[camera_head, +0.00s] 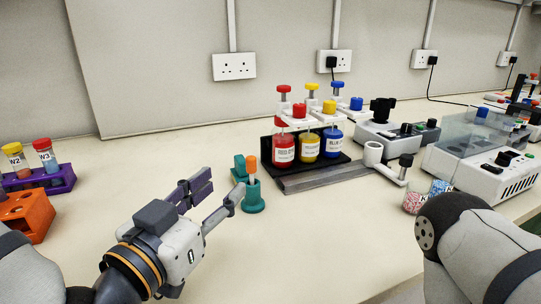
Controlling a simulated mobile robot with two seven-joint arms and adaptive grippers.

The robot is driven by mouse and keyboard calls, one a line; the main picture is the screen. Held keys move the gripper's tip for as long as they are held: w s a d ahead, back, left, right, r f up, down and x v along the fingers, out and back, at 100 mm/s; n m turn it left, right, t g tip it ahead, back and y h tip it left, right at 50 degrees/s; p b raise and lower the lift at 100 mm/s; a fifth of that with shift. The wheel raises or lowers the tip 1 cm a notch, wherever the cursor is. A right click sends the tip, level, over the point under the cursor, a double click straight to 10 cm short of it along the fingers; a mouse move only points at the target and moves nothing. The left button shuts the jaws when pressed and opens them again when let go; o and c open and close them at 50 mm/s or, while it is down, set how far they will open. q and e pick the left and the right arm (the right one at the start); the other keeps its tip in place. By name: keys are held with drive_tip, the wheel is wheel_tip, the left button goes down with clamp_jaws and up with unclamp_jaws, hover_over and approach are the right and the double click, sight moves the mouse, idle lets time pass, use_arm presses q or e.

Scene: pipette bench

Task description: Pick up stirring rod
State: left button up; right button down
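A slim upright piece with an orange top (251,163) stands in a small teal holder (253,205) on the bench; it may be the stirring rod, but I cannot tell for sure. My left gripper (220,186) is open and empty, its two fingers apart, just left of the teal holder. The right finger is close beside the holder; I cannot tell whether they touch. My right arm comes in at the lower right, and its gripper is out of view.
A black rack (340,160) with red, yellow and blue bottles stands behind. A purple tube rack (62,180) and an orange block (30,214) are at the left. White instruments (485,178) and small beaded containers (414,202) are at the right. The front middle bench is clear.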

sight(248, 162)
use_arm(q)
drive_tip(key=shift+w+d+f+b, duration=0.2)
drive_tip(key=shift+w+f+b, duration=0.05)
drive_tip(key=shift+w+b, duration=0.25)
drive_tip(key=shift+w+d+f+b, duration=0.2)
drive_tip(key=shift+w+f+b, duration=0.05)
drive_tip(key=shift+w+b, duration=0.25)
drive_tip(key=x, duration=0.9)
drive_tip(key=shift+d+r, duration=0.15)
drive_tip(key=shift+r, duration=0.25)
drive_tip(key=shift+s, duration=0.1)
clamp_jaws()
use_arm(e)
drive_tip(key=shift+g, duration=0.6)
drive_tip(key=s+f, duration=0.2)
drive_tip(key=s, duration=0.1)
drive_tip(key=shift+s+a+f, duration=0.15)
drive_tip(key=shift+s+f, duration=0.05)
drive_tip(key=shift+f, duration=0.1)
